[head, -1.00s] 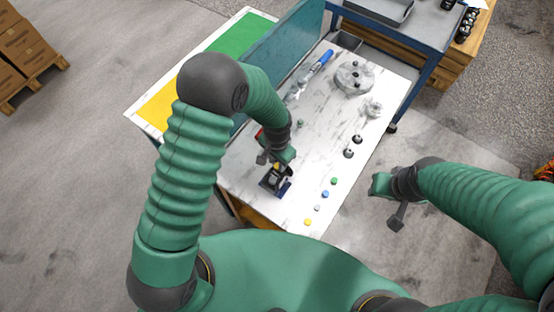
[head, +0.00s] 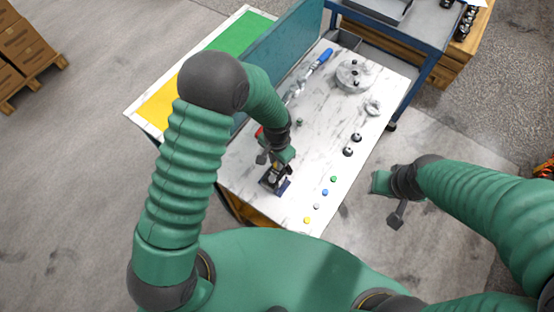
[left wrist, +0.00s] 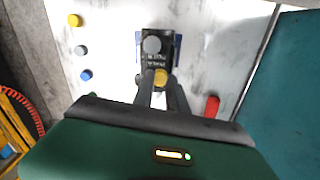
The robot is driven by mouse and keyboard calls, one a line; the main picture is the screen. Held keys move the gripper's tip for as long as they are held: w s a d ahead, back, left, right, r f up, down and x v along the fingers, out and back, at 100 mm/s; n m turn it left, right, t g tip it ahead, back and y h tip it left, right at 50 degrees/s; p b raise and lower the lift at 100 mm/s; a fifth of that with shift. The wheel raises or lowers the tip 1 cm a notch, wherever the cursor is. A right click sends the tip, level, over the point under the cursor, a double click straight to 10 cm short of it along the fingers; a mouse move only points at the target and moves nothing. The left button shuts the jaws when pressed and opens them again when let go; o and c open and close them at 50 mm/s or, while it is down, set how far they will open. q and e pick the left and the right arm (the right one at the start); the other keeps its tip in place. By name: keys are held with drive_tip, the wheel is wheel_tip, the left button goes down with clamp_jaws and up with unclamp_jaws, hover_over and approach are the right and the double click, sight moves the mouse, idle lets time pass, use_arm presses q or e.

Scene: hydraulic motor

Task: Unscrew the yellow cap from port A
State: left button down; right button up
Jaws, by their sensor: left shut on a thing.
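The hydraulic motor (head: 270,182) is a small dark block in a blue holder (head: 285,188) near the front of the white table. In the left wrist view the motor (left wrist: 155,58) shows a grey round cap (left wrist: 152,44) on top. The yellow cap (left wrist: 160,78) is at the motor's near end, between the fingertips of my left gripper (left wrist: 161,86). The left gripper (head: 279,166) is shut on the yellow cap, over the motor; I cannot tell whether the cap still touches the port. My right gripper (head: 380,184) is off the table's right side, its fingers not clear.
Loose yellow (head: 307,220), grey (head: 316,206), blue (head: 325,192) and green (head: 333,179) caps lie in a row on the right. Two dark knobs (head: 348,152) and a grey round part (head: 353,75) lie farther back. A teal panel (head: 283,65) borders the table's left side.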

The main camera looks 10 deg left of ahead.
idle(0.3)
use_arm(q)
drive_tip(key=n, duration=0.5)
drive_tip(key=shift+n, duration=0.4)
drive_tip(key=shift+r, duration=0.1)
drive_tip(key=n+p, duration=0.1)
drive_tip(key=n, duration=0.2)
drive_tip(key=shift+r+n, duration=0.1)
drive_tip(key=shift+n, duration=0.7)
drive_tip(key=c, duration=1.5)
unclamp_jaws()
drive_tip(key=shift+p, duration=0.35)
